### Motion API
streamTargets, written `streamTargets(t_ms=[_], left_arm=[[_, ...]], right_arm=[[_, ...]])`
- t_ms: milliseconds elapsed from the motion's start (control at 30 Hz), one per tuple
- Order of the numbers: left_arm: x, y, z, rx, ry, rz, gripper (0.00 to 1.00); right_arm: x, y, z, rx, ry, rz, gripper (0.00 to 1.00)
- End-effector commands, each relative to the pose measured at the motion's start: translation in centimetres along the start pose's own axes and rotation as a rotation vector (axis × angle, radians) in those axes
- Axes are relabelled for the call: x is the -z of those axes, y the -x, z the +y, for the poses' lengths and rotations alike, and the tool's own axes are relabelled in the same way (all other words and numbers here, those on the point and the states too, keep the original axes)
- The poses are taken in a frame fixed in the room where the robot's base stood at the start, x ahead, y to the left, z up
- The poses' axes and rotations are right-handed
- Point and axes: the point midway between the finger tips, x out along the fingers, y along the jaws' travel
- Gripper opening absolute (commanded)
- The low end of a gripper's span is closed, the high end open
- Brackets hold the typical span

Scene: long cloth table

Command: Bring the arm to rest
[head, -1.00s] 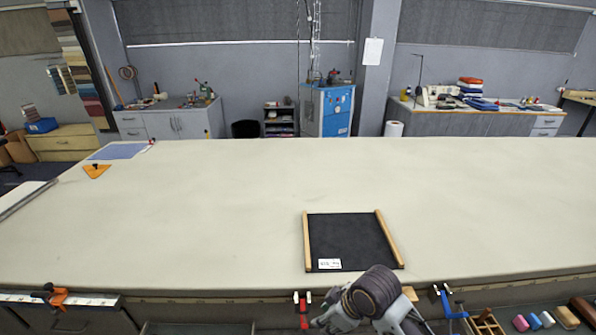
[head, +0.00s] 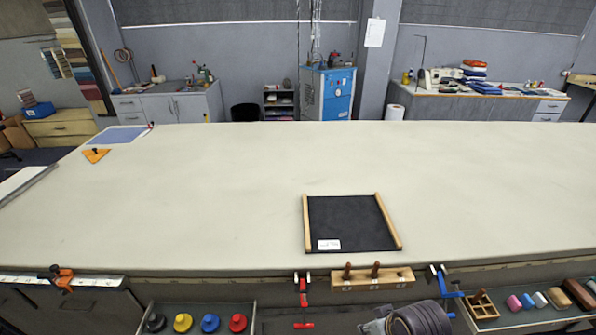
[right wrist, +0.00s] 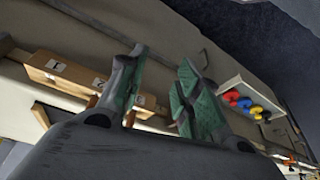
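My right arm shows only at the bottom edge of the head view, as a dark rounded link with a grey part beside it (head: 375,326). It is low in front of the table's near edge, apart from the tabletop. In the right wrist view my right gripper (right wrist: 158,88) has its two green-padded fingers spread apart, with nothing between them. My left gripper and arm are not in view.
The long cloth table (head: 200,200) is mostly bare, with a dark framed mat (head: 350,222) near its front. A wooden peg rack (head: 372,279) is at the front edge. A tray with coloured discs (head: 196,323) and a tray of small blocks (head: 540,299) are below.

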Motion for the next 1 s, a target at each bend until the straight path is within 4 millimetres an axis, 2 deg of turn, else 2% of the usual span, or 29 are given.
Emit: streamTargets(t_ms=[467,867,1000], left_arm=[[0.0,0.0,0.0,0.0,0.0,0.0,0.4],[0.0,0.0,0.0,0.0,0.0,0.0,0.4],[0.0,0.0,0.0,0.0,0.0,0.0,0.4]], right_arm=[[-3.5,0.2,2.4,-0.075,-0.12,-0.039,0.33],[-3.9,-4.4,2.5,-0.069,-0.116,-0.052,0.33],[-4.4,-6.7,2.5,-0.067,-0.115,-0.061,0.33]])
